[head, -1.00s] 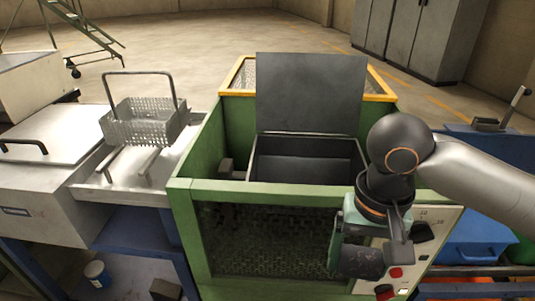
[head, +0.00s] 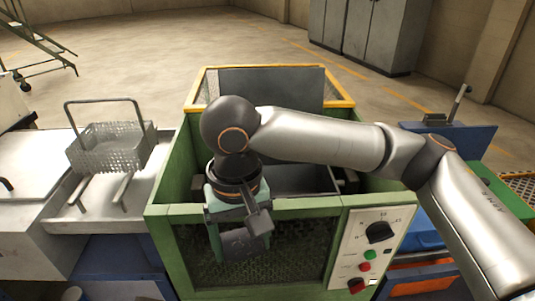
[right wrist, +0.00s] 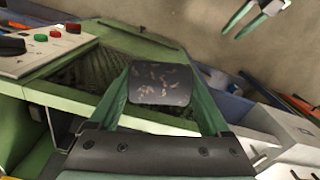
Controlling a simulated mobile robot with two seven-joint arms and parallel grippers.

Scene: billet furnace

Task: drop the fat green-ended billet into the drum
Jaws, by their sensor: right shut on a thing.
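My right gripper (head: 240,240) is shut on a dark grey block-like piece with a scuffed face (right wrist: 160,83), gripped between its two green fingers in the right wrist view. No green end shows on this piece, so I cannot tell if it is the fat green-ended billet. The gripper is above the front rail of the green machine. The dark drum (head: 305,180) is inside the machine, its lid (head: 270,88) standing open behind it. My arm hides part of the drum. My left gripper (right wrist: 250,18) appears open and empty at the top of the right wrist view.
A wire basket (head: 110,148) with a tall handle stands on the pale bench left of the machine. A control panel (head: 372,245) with a knob and buttons is at the machine's front right. The machine's green rim (head: 180,208) surrounds the drum.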

